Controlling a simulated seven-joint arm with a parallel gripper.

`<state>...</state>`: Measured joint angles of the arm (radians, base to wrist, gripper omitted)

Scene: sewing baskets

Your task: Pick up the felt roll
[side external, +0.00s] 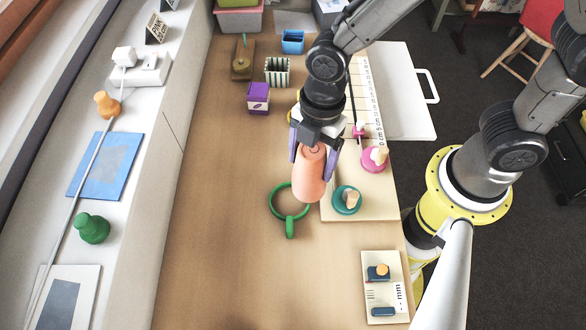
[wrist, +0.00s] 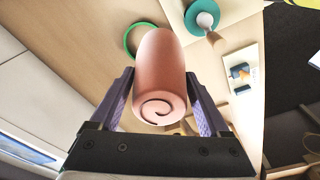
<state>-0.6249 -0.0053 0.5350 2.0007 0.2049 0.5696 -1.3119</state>
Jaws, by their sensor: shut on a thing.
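The felt roll (side external: 310,175) is a salmon-pink cylinder with a dark spiral on its end. My gripper (side external: 315,150) is shut on it near its upper end, with a purple finger on either side. The roll hangs nearly upright below the fingers and seems to be above the table, though the exact gap is hard to tell. In the wrist view, the felt roll (wrist: 160,75) sits between the two purple fingers of my gripper (wrist: 160,90), its spiral end facing the camera.
A green ring with a handle (side external: 290,225) lies just left of the roll. A pale board (side external: 370,208) carries a teal round piece (side external: 346,199) and a pink one (side external: 373,159). A small card (side external: 384,293) lies at front right. The front left table is clear.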

